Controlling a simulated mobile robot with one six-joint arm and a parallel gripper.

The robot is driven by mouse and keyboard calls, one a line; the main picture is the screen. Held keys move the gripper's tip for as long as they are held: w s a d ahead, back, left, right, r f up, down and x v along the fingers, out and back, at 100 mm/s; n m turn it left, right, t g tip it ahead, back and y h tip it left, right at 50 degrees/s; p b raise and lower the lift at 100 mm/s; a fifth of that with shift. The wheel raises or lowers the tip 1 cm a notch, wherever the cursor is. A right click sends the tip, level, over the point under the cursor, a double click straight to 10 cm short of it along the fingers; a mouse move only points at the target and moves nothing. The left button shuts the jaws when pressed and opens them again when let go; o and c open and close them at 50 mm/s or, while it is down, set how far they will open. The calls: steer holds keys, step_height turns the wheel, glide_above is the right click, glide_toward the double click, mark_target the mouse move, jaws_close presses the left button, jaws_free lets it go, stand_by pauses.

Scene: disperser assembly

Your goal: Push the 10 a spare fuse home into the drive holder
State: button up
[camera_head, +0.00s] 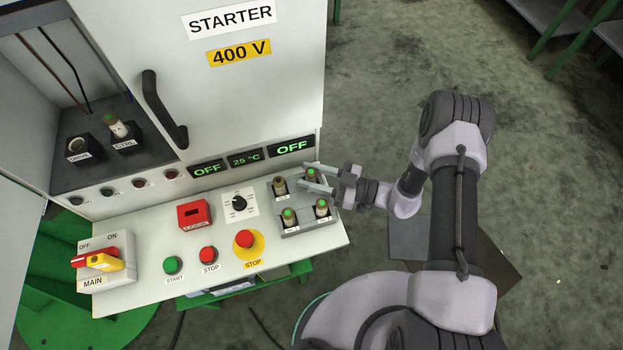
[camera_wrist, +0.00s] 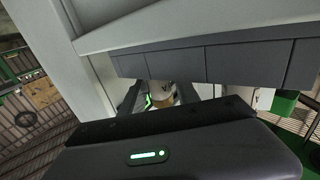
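The drive holder (camera_head: 77,146), a dark block labelled DRIVE, stands in the open cabinet bay at the left, and its round socket looks empty. The labels are too small to read, so I cannot tell which is 10 A. My gripper (camera_head: 315,176) is at the rack's back right fuse (camera_head: 312,173), with its fingers spread on either side of it. In the wrist view, this fuse (camera_wrist: 162,96) shows between the fingers, partly hidden by my gripper's body.
The CTRL holder (camera_head: 125,142) beside the drive holder carries an upright fuse (camera_head: 116,125). A dark door handle (camera_head: 163,108) juts out between bay and rack. The main switch (camera_head: 98,260), push buttons and a rotary knob (camera_head: 239,203) stand on the panel.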

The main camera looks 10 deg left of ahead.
steer(key=a, duration=0.2)
steer(key=shift+a, duration=0.4)
jaws_close()
